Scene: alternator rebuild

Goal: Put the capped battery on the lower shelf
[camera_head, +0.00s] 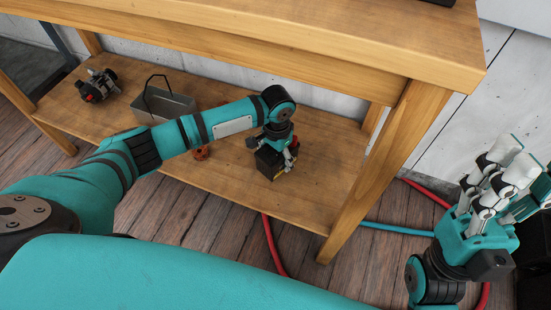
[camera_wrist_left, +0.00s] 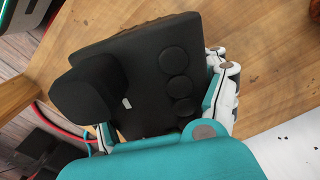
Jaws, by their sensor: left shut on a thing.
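The capped battery (camera_head: 268,163) is a black block over the lower shelf (camera_head: 225,185) of the wooden bench, right of its middle. My left gripper (camera_head: 285,157) points down and is shut on it. In the left wrist view the battery (camera_wrist_left: 150,65) shows round caps on its top and a bulky black cover at one end, with fingers on both sides. I cannot tell whether its underside touches the shelf. My right gripper (camera_head: 505,175) is empty at the right, outside the bench, with its fingers apart.
On the shelf, a grey metal toolbox (camera_head: 165,103) and an alternator-like part (camera_head: 98,86) stand left. A small orange-red part (camera_head: 201,153) lies by my left forearm. The bench top (camera_head: 330,35) overhangs the shelf; a front leg (camera_head: 385,165) stands right. Red and blue hoses (camera_head: 395,229) cross the floor.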

